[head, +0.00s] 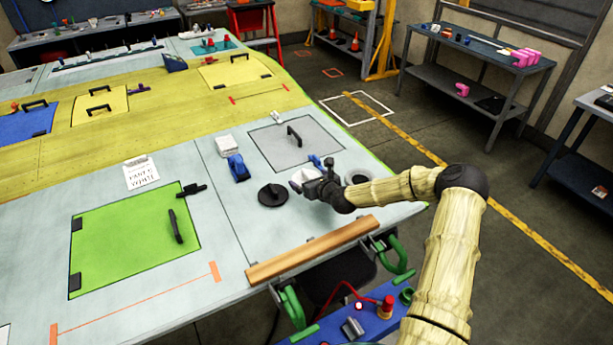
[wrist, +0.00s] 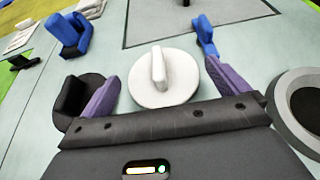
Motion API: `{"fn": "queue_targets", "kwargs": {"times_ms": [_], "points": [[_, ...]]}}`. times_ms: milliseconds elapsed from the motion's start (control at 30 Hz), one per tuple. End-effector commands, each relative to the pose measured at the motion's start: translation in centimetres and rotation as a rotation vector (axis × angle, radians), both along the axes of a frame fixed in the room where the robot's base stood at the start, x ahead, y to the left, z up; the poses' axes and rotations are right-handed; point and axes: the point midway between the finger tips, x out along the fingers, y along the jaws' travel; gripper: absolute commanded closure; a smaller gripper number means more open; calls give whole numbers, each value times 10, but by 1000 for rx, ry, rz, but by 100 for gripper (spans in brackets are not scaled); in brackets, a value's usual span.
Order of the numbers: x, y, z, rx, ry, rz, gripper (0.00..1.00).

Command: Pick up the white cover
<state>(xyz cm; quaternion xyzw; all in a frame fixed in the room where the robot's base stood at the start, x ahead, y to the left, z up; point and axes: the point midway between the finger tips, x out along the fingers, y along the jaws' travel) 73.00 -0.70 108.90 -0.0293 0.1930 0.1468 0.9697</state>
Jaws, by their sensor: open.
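The white cover (wrist: 180,90) is a round disc with an upright bar handle, lying on the pale panel. In the wrist view it sits between the two purple-padded fingers of my gripper (wrist: 160,78), which is open and apart from the handle on both sides. In the head view the white cover (head: 299,177) is partly hidden behind my gripper (head: 318,182), which is low over the panel near its right edge.
A black round cover (head: 271,196) lies to the left, close by the left finger. A grey-rimmed round opening (wrist: 283,115) is on the right. A blue object (head: 238,168) and a grey hatch with a handle (head: 275,150) lie beyond. A wooden strip (head: 310,250) runs along the front edge.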

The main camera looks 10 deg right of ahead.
Motion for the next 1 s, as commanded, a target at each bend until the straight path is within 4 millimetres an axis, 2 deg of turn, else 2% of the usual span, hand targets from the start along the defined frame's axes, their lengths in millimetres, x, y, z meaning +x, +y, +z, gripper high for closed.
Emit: {"fn": "queue_targets", "kwargs": {"times_ms": [100,233,767,933,1000], "points": [[13,4,-3,1,1,1,0],[20,6,-7,1,1,0,0],[21,6,-8,0,0,0,0],[21,6,-8,0,0,0,29],[21,6,-8,0,0,0,33]]}}
